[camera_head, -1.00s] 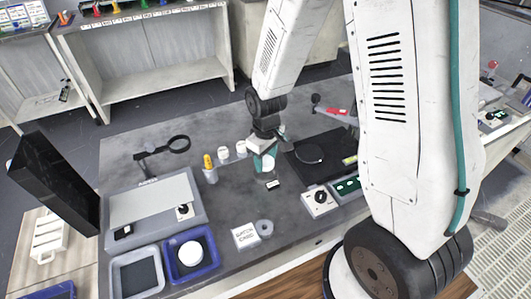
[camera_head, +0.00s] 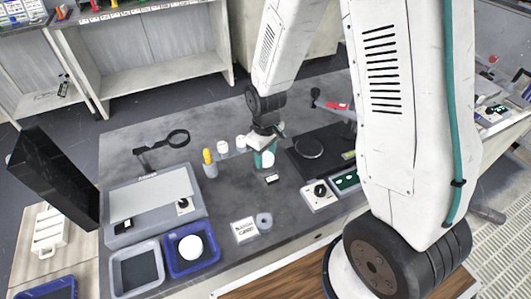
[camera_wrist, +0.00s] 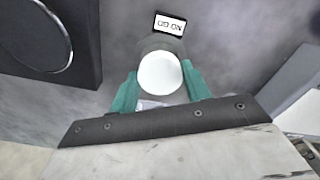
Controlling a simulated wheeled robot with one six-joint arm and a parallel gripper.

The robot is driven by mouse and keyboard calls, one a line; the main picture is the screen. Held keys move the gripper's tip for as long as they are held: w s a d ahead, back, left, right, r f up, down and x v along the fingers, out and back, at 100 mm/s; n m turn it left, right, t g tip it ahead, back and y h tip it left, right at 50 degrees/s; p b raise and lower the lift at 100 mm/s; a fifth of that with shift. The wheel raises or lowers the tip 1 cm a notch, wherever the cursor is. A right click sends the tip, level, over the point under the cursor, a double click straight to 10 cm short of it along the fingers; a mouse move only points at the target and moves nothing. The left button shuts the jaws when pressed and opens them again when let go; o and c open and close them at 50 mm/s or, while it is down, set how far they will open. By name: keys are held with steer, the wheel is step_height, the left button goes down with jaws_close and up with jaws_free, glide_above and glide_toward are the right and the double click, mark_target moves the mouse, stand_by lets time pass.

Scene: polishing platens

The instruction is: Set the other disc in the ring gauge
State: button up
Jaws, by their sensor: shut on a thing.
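My gripper (camera_head: 265,158) is over the dark bench top, its green fingers shut on a white disc (camera_head: 267,159). In the wrist view the disc (camera_wrist: 160,73) sits between the two green fingertips (camera_wrist: 158,92). A grey shape shows just beyond the disc, partly hidden by it; I cannot tell if it is a ring gauge or a shadow. A small black-and-white label (camera_wrist: 169,24), seen upside down, lies beyond it; it also shows in the head view (camera_head: 272,179). A grey ring (camera_head: 264,221) lies nearer the front edge, beside a white card (camera_head: 243,231). Another white round piece lies in the blue tray (camera_head: 178,268).
A black plate with a round platen (camera_head: 309,147) is right of my gripper, with a dial box (camera_head: 319,195) in front. A grey tray (camera_head: 122,289) is front left.

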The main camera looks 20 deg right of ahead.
steer(key=shift+f, duration=1.2)
stand_by(1.3)
steer(key=o, duration=1.1)
steer(key=shift+r, duration=0.1)
step_height(320, 180, up, 8)
steer(key=shift+f, duration=0.2)
